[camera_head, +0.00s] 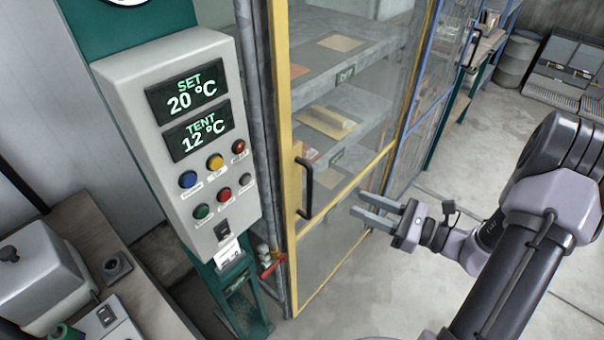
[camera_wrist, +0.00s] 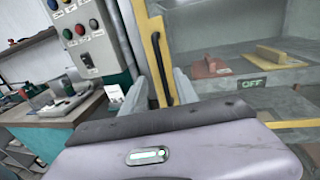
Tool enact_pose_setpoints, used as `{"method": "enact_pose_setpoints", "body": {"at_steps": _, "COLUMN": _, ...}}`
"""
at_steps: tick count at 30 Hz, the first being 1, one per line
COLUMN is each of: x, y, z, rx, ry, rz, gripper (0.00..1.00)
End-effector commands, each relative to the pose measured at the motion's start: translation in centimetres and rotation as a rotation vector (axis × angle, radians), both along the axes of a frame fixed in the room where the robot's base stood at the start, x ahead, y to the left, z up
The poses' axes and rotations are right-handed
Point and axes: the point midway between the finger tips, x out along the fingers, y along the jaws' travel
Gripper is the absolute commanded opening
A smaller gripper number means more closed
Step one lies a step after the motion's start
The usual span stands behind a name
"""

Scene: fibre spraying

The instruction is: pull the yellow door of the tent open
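The tent's yellow-framed door (camera_head: 285,150) has clear panels and looks shut in the head view. Its black handle (camera_head: 305,188) is a vertical bar on the left yellow post. My gripper (camera_head: 360,202) is to the right of the handle, fingers pointing left toward it, apart and empty. In the wrist view the handle (camera_wrist: 162,70) stands on the yellow post (camera_wrist: 152,50), between and beyond my two grey fingertips (camera_wrist: 168,88). My gripper's body hides the lower part of the door there.
A control box (camera_head: 180,130) with displays reading SET 20 °C and TENT 12 °C stands left of the door. A red-handled valve (camera_head: 272,268) is low beside the post. A workbench (camera_head: 110,270) is at the lower left. Open concrete floor (camera_head: 480,120) lies to the right.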

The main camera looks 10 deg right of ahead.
Motion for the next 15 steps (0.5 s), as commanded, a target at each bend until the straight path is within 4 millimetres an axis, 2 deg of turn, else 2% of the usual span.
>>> {"method": "enact_pose_setpoints", "body": {"at_steps": 3, "x": 2.4, "y": 2.9, "z": -0.3, "rx": -0.001, "ry": 0.001, "rz": 0.01, "gripper": 0.36}}
{"method": "enact_pose_setpoints", "body": {"at_steps": 9, "x": 6.4, "y": 7.3, "z": -0.2, "rx": -0.002, "ry": -0.001, "rz": 0.01, "gripper": 0.36}}
{"method": "enact_pose_setpoints", "body": {"at_steps": 15, "x": 8.9, "y": 9.9, "z": -0.1, "rx": -0.002, "ry": 0.001, "rz": 0.008, "gripper": 0.36}}
